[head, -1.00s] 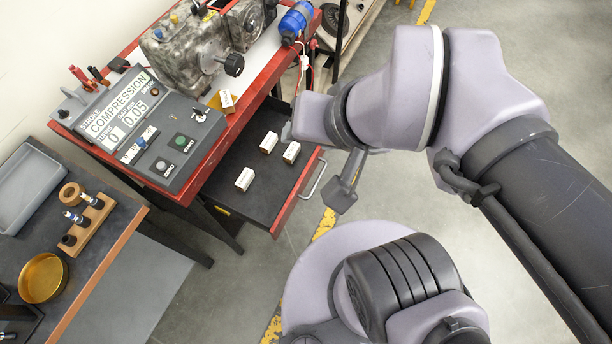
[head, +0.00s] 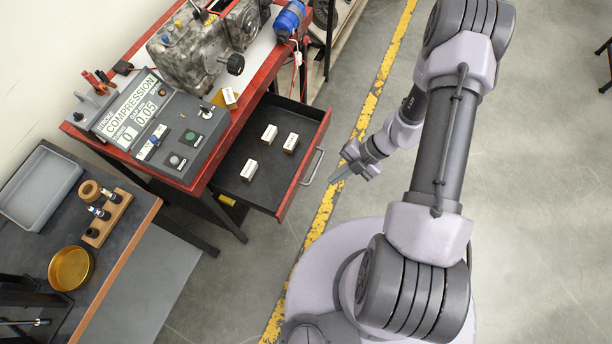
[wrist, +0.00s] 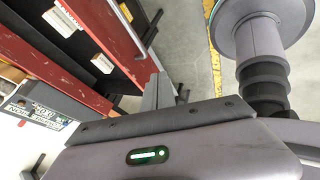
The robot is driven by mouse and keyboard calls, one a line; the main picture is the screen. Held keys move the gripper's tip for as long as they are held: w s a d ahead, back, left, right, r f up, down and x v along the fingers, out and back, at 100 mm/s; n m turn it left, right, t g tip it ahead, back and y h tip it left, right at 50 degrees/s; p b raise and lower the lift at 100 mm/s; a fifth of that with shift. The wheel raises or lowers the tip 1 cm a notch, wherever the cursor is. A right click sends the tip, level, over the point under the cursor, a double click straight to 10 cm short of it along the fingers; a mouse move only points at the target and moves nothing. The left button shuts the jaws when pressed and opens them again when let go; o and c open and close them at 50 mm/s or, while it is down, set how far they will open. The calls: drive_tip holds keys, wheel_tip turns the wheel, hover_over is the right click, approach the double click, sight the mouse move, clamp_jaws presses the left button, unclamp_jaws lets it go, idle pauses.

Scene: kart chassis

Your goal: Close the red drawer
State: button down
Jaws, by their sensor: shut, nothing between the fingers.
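The red drawer (head: 292,191) is pulled out from the red workbench (head: 263,79) in the head view. Its dark inside holds 3 small white-topped boxes (head: 249,169). A silver bar handle (head: 313,167) is on its front. My gripper (head: 337,178) is shut and empty, just right of the handle with a small gap to it. In the wrist view the gripper (wrist: 158,90) points toward the drawer side, and the red drawer (wrist: 122,35) shows at upper left with boxes inside.
A grey compression tester (head: 160,130) and an engine block (head: 195,55) stand on the bench. A second table (head: 120,240) at lower left holds a grey tray (head: 40,187) and a brass bowl (head: 71,268).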

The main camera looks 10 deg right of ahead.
drive_tip(key=a+f+b, duration=0.1)
drive_tip(key=a+f, duration=0.1)
drive_tip(key=a, duration=0.1)
drive_tip(key=w+a+f+b, duration=0.1)
drive_tip(key=a+f+b, duration=0.1)
drive_tip(key=a+f, duration=0.1)
drive_tip(key=w+a+f+b, duration=0.1)
drive_tip(key=a+f, duration=0.1)
drive_tip(key=a, duration=0.1)
drive_tip(key=shift+w+f, duration=0.1)
drive_tip(key=shift+f, duration=0.05)
